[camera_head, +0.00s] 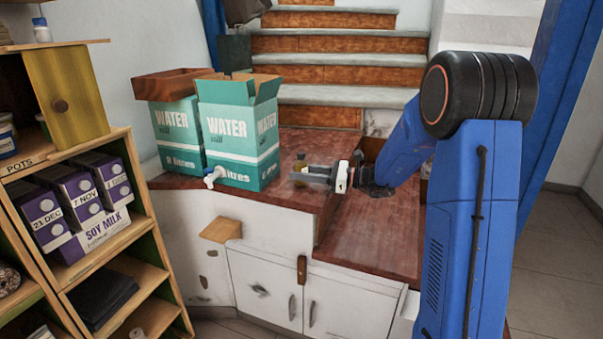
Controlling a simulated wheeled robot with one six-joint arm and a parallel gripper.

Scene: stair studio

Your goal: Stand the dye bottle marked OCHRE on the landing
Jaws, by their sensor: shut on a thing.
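A small bottle (300,162) with a yellowish-brown body and darker top shows at the tips of my gripper (303,175). My gripper reaches in from the right, pointing left, and is shut on the bottle, which looks upright. Its lower part is hidden behind the fingers, and no marking on it is readable. I cannot tell whether its base touches the surface behind. The reddish-brown landing (309,142) spreads at the foot of the stairs, above white cupboards. A lower reddish-brown top (370,235) lies in front on the right, beneath my arm.
Two green WATER cartons (240,135) (178,135) stand just left of my gripper. The front one has open flaps and a white tap (213,177). A brown tray (175,84) rests on the rear carton. Stairs (340,70) rise behind. Shelves with SOY MILK cartons (75,200) stand left.

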